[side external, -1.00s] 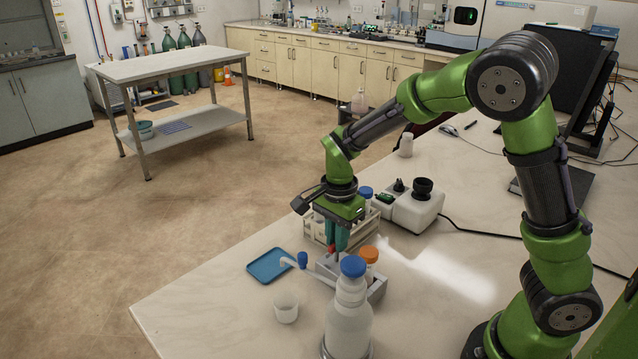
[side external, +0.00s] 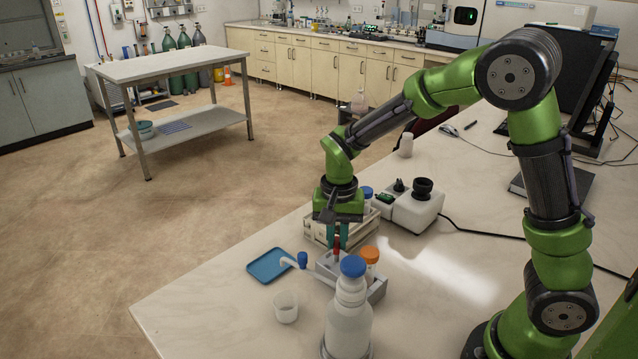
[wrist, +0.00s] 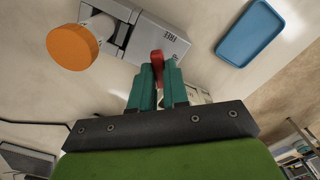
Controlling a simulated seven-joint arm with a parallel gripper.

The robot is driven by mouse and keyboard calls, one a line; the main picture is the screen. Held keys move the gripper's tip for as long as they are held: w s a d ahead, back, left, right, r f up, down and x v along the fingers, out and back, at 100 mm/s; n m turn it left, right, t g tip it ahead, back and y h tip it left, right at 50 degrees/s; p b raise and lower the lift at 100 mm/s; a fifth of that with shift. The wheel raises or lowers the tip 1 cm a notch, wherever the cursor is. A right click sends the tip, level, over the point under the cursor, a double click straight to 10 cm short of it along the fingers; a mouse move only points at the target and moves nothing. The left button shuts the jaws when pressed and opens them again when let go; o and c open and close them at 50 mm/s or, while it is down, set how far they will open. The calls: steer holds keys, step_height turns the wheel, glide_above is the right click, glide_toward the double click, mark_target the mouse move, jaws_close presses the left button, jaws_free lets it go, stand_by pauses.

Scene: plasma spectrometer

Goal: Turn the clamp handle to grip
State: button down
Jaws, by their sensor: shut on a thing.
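The clamp is a grey block (side external: 378,291) on the bench, with a red handle (wrist: 157,58) at one end. My gripper (wrist: 157,75) has its teal fingers closed on the red handle, one on each side. In the side view my gripper (side external: 337,240) points down at the block, and a bit of red shows between the fingers. In the wrist view the grey block (wrist: 160,42) carries the word "FREE" on its top. An orange-capped bottle (wrist: 73,47) is seated in the block; its cap also shows in the side view (side external: 369,253). The word for grip is not visible.
A white wash bottle with a blue cap (side external: 349,320) stands close in front of the block. A blue tray (side external: 269,266) and a small clear cup (side external: 285,308) are to the left. A vial rack (side external: 318,236) and a white device (side external: 412,212) stand behind.

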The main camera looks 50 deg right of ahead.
steer(key=n, duration=0.5)
steer(key=shift+n, duration=2.5)
steer(key=c, duration=1.1)
jaws_free()
step_height(320, 180, up, 17)
step_height(320, 180, up, 8)
glide_above(337, 242)
